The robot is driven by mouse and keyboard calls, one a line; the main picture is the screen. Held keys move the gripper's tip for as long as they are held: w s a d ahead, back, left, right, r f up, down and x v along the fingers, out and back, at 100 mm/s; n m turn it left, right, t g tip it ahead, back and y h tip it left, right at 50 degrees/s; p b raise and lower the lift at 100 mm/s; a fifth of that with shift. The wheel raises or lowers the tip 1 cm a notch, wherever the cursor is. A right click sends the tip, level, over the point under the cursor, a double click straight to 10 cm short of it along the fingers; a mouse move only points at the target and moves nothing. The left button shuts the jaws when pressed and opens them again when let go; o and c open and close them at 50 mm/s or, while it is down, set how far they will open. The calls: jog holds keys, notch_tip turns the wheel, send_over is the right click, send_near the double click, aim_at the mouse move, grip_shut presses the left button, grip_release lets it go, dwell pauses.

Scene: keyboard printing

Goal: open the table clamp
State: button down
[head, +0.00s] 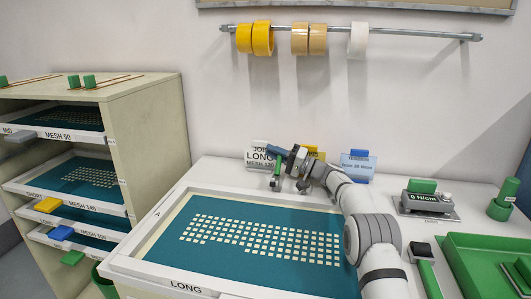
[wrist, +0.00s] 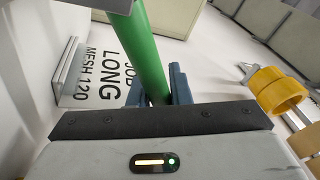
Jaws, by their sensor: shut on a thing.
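The table clamp shows as a green handle (head: 277,166) at the back edge of the print table, behind the screen frame; its grey lower part is small and partly hidden by my arm. In the wrist view the green handle (wrist: 150,52) runs as a slanted bar between the blue fingers. My gripper (head: 279,152) is shut on this handle, which also shows between the fingertips of the gripper in the wrist view (wrist: 158,85). Whether the clamp is open or closed I cannot tell.
A framed teal screen (head: 200,268) labelled LONG fills the table front. A job card (head: 258,146) stands just behind the clamp, and a blue card (head: 358,168) stands to its right. Tape rolls (head: 262,39) hang on a wall rail. A scale-like device (head: 425,203) and green tray (head: 462,262) lie right.

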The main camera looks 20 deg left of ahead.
jog(key=c, duration=1.5)
grip_release()
jog(key=shift+d+r, duration=0.15)
jog(key=shift+d, duration=0.4)
jog(key=shift+c, duration=0.2)
jog(key=shift+o, duration=0.9)
jog(key=shift+a, duration=0.25)
jog(key=shift+s, duration=0.1)
jog(key=shift+d, duration=0.1)
jog(key=r+v, duration=0.1)
jog(key=v, duration=0.3)
jog(key=r+v, duration=0.1)
jog(key=v, duration=0.3)
jog(key=r+v, duration=0.1)
jog(key=v, duration=0.3)
jog(key=shift+b+v, duration=0.3)
jog(key=shift+v, duration=0.45)
